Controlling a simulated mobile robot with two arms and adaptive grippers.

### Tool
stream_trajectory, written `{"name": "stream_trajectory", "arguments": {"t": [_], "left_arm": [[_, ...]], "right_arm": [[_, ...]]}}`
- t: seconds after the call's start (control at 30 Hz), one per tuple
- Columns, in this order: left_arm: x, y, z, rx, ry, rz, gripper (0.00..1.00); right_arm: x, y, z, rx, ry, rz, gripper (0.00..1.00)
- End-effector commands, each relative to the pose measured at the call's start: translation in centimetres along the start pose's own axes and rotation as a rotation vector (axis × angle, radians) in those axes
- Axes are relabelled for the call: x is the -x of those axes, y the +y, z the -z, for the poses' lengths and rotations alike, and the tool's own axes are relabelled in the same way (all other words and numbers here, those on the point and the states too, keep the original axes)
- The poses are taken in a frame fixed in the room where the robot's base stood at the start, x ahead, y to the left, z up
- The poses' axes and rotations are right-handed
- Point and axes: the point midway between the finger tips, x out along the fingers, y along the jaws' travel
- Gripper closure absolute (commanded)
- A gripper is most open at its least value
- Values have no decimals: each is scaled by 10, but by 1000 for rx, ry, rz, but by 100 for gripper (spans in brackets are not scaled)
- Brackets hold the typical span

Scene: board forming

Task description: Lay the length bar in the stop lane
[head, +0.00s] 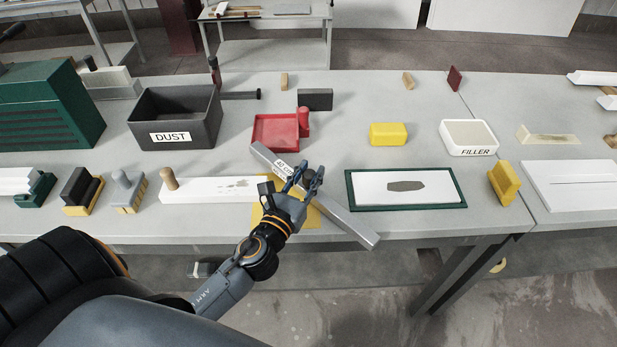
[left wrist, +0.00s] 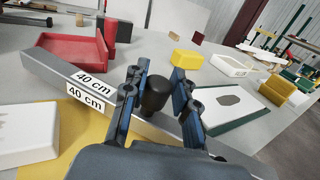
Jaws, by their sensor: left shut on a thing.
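The length bar (head: 345,216) is a long grey bar with a "40 cm" label and a dark knob. In the head view it runs slantwise from the red tray down to the table's front edge. My left gripper (head: 307,180) is shut on the knob (left wrist: 156,92), with a finger on each side of it in the left wrist view. The bar (left wrist: 52,68) crosses over a yellow sheet (head: 300,217); I cannot tell how high it hangs. I cannot make out which marking is the stop lane. My right gripper is not in view.
A red tray (head: 272,133) lies behind the bar. A white board with a wooden knob (head: 210,190) is to its left, a green-framed panel (head: 352,200) to its right. A dust bin (head: 180,105), yellow block (head: 388,134) and filler tub (head: 470,138) stand farther back.

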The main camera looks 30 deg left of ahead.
Motion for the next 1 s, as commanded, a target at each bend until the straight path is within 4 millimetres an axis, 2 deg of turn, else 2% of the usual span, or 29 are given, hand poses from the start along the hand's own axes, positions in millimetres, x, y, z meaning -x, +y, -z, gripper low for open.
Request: {"name": "stream_trajectory", "arguments": {"t": [0.07, 0.1, 0.2, 0.5, 0.63, 0.77, 1.0], "left_arm": [[2, 0, 8, 3, 18, 0, 100], [3, 0, 11, 4, 23, -1, 69], [3, -1, 10, 4, 21, 0, 50], [3, 0, 7, 2, 15, 0, 50], [12, -1, 8, 1, 15, 1, 50], [33, -1, 9, 2, 16, 1, 50], [83, 0, 11, 4, 16, 0, 50]], "right_arm": [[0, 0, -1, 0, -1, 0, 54], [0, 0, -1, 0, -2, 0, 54], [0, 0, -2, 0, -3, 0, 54], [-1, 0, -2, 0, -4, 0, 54], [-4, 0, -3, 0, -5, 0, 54], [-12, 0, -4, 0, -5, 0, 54], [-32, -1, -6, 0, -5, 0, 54]]}}
